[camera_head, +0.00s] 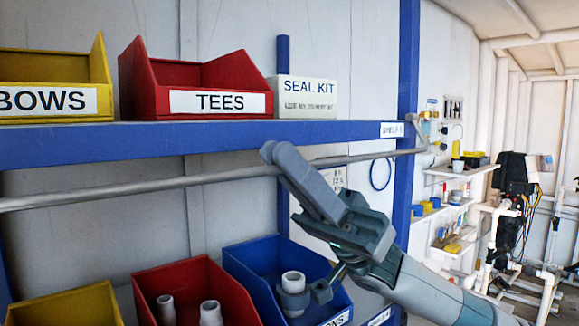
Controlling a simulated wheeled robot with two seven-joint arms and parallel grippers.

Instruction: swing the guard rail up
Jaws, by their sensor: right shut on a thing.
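The guard rail (120,189) is a thin grey rod running across the shelf rack, just below the blue upper shelf edge. It rises slightly toward the right, where it meets a bracket beside the blue post. My right gripper (274,158) reaches in from the lower right and is shut on the rail around its middle. The fingers hide a short piece of the rail. My left gripper is not in view.
The blue upper shelf (200,139) holds a yellow bin (95,85), a red TEES bin (145,85) and a SEAL KIT box (310,97). Below are a blue bin (255,258), a red bin (165,277) and a yellow bin (70,306). A blue post (405,90) stands to the right.

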